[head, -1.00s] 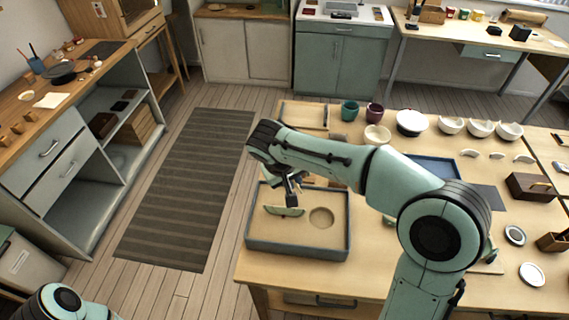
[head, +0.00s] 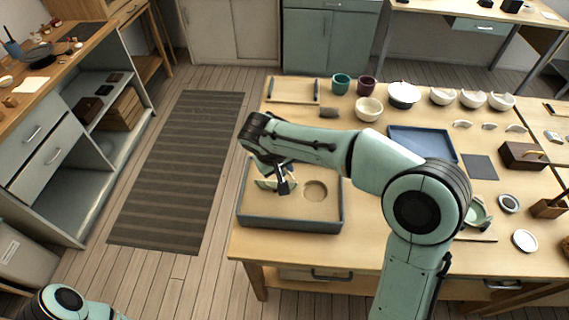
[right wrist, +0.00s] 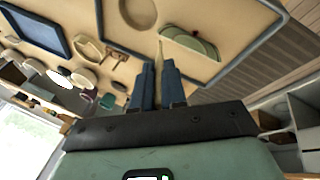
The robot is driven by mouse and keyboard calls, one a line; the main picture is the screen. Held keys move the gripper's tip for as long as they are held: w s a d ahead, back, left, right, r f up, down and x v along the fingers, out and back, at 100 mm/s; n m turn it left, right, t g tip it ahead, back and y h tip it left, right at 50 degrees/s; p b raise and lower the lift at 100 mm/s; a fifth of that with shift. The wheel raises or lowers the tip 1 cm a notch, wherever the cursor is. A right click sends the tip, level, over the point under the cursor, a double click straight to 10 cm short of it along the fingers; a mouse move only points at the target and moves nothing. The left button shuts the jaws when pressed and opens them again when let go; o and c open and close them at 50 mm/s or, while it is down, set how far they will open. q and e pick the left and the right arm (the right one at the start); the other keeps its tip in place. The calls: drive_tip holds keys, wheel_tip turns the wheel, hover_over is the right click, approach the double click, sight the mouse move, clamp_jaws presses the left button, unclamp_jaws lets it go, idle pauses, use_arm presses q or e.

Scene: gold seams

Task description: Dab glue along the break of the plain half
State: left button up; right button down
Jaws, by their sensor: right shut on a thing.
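A green-rimmed bowl half (head: 264,184) stands in the sand of a grey-edged tray (head: 290,226), left of a round hollow. It also shows in the right wrist view (right wrist: 190,42), with a pale edge along its curve. My right gripper (head: 286,184) is over the tray, close beside the half and partly covering it in the head view. In the right wrist view its fingers (right wrist: 158,82) are shut on a thin pale stick (right wrist: 160,50), whose tip points toward the half. Whether the tip touches the break I cannot tell. My left gripper is out of view.
Another green piece (head: 478,213) lies at the right behind my arm, partly hidden. A blue tray (head: 422,143), a cream bowl (head: 369,109), a teal cup (head: 340,84) and a wooden box (head: 520,156) stand farther back. The table's left edge is close to the sand tray.

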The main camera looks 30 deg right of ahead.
drive_tip(key=shift+f, duration=0.35)
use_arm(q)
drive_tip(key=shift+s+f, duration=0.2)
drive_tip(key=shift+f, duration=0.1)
use_arm(e)
drive_tip(key=shift+w+a, duration=0.1)
drive_tip(key=shift+a, duration=0.2)
use_arm(q)
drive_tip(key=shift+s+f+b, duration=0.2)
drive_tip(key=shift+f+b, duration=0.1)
drive_tip(key=shift+b, duration=0.05)
use_arm(e)
drive_tip(key=shift+f, duration=0.3)
idle(0.4)
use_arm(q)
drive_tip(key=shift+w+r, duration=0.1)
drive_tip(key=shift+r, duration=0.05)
use_arm(e)
drive_tip(key=shift+r, duration=0.25)
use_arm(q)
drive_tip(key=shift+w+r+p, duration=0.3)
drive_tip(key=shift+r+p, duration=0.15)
use_arm(e)
drive_tip(key=shift+w+a, duration=0.65)
drive_tip(key=shift+a, duration=0.35)
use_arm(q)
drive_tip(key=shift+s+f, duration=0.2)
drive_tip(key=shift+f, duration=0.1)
use_arm(e)
drive_tip(key=shift+f, duration=0.25)
